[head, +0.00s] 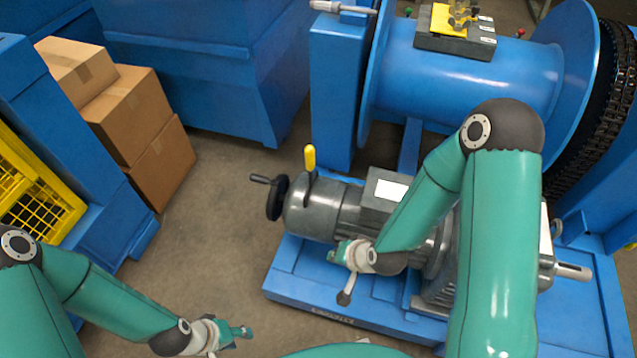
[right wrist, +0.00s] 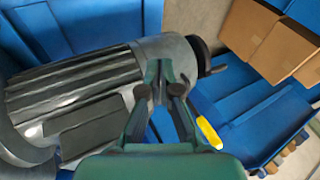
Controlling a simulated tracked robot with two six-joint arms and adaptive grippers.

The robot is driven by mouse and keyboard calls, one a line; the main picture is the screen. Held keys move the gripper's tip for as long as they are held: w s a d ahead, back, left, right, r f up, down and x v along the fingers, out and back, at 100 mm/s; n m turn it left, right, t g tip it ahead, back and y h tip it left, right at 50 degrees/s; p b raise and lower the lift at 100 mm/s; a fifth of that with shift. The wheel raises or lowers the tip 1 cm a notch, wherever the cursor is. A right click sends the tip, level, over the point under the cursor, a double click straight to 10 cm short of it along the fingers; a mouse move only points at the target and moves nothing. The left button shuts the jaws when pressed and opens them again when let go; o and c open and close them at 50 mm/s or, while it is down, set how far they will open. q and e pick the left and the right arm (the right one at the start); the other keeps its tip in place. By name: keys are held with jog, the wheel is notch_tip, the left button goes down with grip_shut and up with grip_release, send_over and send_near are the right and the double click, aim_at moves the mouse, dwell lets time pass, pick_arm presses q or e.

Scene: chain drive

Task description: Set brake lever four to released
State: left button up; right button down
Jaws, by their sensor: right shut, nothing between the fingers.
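A brake lever with a yellow grip (head: 309,158) stands upright on the end housing of the grey motor (head: 325,210). No number is readable on it. The yellow grip also shows in the right wrist view (right wrist: 209,132), right of the fingers. My right gripper (head: 338,252) is shut and empty, at the front side of the motor housing, below and to the right of the lever in the head view. In the right wrist view its fingertips (right wrist: 164,88) meet over the motor; contact is unclear. My left gripper (head: 243,332) is low over the floor, away from the motor; its opening is unclear.
A black handwheel (head: 276,197) sits on the motor's left end. A grey-knobbed lever (head: 346,292) is below my right gripper. The blue drum (head: 460,75) is behind, with a small control panel (head: 455,42) on top. Cardboard boxes (head: 130,110) stand left; the floor between is clear.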

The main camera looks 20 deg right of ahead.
jog(key=w+d+f+m+t+h+b, duration=0.1)
jog(key=w+d+f+m+t+b, duration=0.15)
jog(key=w+m+t+b, duration=0.65)
pick_arm(q)
notch_tip(320, 180, down, 27)
jog(key=b, duration=1.4)
jog(key=shift+b, duration=0.4)
pick_arm(e)
jog(key=w+d+r+m+t+h, duration=0.2)
jog(key=d+r+t, duration=0.1)
jog(key=r, duration=0.4)
jog(key=shift+w+d+m+t, duration=0.3)
jog(key=shift+d+m, duration=0.1)
jog(key=shift+d, duration=0.05)
pick_arm(q)
jog(key=shift+r, duration=0.1)
pick_arm(e)
jog(key=p, duration=0.4)
send_near(310, 167)
jog(key=w+d+r, duration=0.2)
jog(key=w+d, duration=0.3)
pick_arm(q)
jog(key=shift+r+b, duration=0.45)
jog(key=shift+r, duration=1)
pick_arm(e)
jog(key=shift+w+a, duration=1.25)
jog(key=shift+a, duration=0.15)
